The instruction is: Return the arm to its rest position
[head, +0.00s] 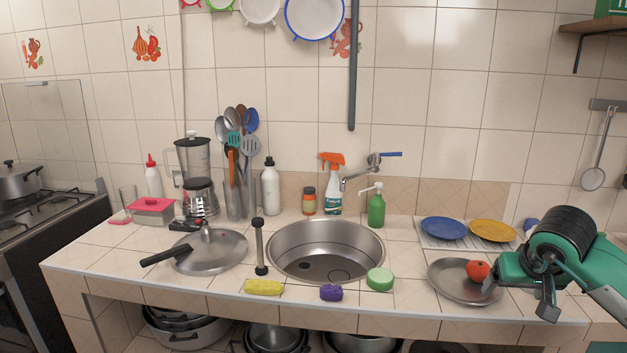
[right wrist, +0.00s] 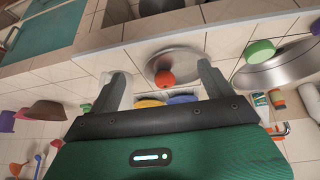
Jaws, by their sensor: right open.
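My right gripper (head: 518,299) is at the right of the head view, over the counter's right part, beside a metal plate (head: 452,286). It is open, and its two fingers stand apart in the right wrist view (right wrist: 163,72). A red tomato-like item (head: 477,270) sits on the right side of the plate. In the right wrist view the red item (right wrist: 165,78) shows beyond the gap between the fingers, and nothing is seen held. My left arm and gripper are not in view.
A blue plate (head: 444,228) and a yellow plate (head: 492,231) lie behind the metal plate. A sink (head: 326,237), green soap bottle (head: 377,208) and green sponge (head: 380,278) are further left. A wall shelf (head: 597,26) and hanging ladle (head: 593,178) are at the right.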

